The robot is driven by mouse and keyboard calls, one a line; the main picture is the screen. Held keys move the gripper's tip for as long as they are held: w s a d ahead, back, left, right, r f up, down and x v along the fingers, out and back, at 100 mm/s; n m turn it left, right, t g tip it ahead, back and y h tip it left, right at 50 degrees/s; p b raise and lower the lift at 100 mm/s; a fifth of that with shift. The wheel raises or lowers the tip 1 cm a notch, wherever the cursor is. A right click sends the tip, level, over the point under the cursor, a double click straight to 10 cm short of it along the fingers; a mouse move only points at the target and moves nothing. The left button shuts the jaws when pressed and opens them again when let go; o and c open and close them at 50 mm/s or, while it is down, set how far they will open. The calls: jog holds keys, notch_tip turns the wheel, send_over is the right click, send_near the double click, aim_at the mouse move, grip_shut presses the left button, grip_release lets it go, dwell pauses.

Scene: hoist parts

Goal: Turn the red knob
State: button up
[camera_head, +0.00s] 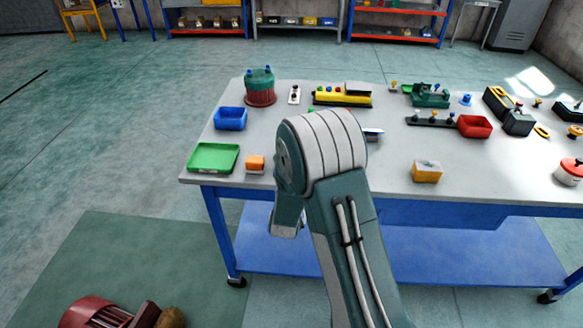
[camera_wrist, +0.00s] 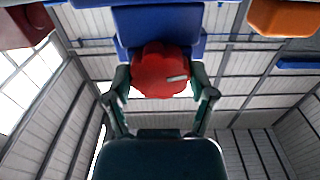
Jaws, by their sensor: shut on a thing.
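The red knob (camera_wrist: 158,70) is round with a lobed rim and has a pale pointer mark towards its right side. It sits in front of a blue body (camera_wrist: 158,20) in the wrist view. My gripper (camera_wrist: 161,84) is shut on the knob, with one finger on its left side and one on its right. In the head view my arm covers the gripper and the knob, so neither shows there.
A grey-topped table (camera_head: 393,190) holds a green tray (camera_head: 213,158), a blue bin (camera_head: 230,118), a red bin (camera_head: 475,126) and a yellow-orange block (camera_head: 427,171). An orange block (camera_head: 255,164) stands near the front edge, left of my arm.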

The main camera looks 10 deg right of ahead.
jog(key=shift+n, duration=0.5)
jog(key=n, duration=0.3)
jog(key=shift+w+a, duration=0.1)
jog(key=n, duration=0.4)
jog(key=shift+n, duration=0.3)
jog(key=n, duration=0.4)
jog(key=shift+a, duration=0.1)
jog(key=shift+f+n, duration=0.1)
jog(key=shift+n, duration=1.5)
jog(key=o, duration=1.1)
jog(key=shift+a+f, duration=0.1)
jog(key=shift+c, duration=0.2)
